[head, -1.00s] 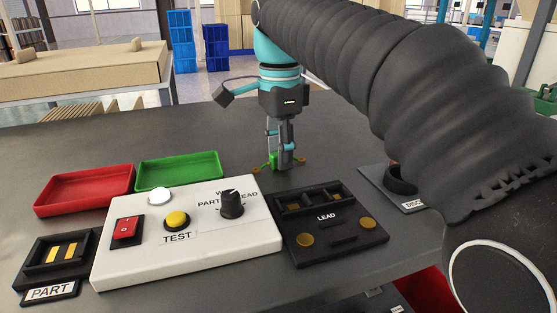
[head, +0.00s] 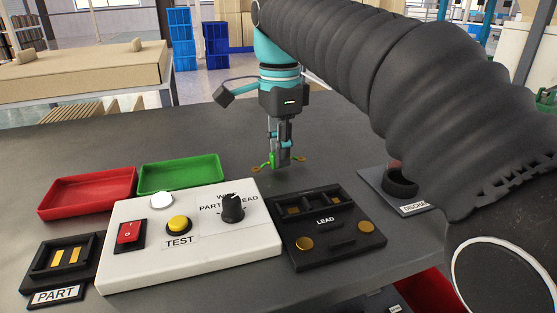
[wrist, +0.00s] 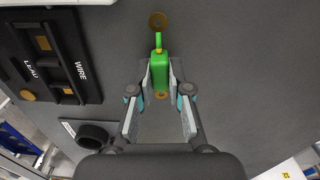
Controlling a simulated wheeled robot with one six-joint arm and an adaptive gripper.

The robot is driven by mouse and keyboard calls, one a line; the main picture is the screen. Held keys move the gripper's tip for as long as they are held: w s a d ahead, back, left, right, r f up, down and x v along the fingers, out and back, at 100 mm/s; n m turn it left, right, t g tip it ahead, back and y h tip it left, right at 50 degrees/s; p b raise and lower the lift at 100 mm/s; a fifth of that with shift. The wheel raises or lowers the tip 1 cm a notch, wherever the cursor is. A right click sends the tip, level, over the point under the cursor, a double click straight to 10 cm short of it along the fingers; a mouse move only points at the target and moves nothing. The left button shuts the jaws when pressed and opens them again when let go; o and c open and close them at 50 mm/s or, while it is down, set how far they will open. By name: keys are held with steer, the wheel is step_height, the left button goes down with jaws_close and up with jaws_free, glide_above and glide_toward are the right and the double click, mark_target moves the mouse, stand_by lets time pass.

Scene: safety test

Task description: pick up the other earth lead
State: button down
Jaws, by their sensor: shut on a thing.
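My gripper (head: 281,158) is shut on a green earth lead (head: 272,160) at the middle of the grey bench, behind the black LEAD fixture. In the wrist view the lead's green body (wrist: 160,70) lies between the two fingertips (wrist: 160,78). One copper-coloured ring end (wrist: 158,20) shows beyond the fingers and another (wrist: 161,95) shows between them. How far the lead is above the bench is hard to tell. No second lead is visible.
The LEAD fixture (head: 330,222) and the white tester box (head: 190,262) stand in front of my gripper. A red tray (head: 88,205) and a green tray (head: 183,190) lie left. A round black DISCHARGE post (head: 400,183) stands right. The bench behind is clear.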

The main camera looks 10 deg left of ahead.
steer(key=shift+r+p, duration=1.3)
steer(key=shift+r, duration=1.55)
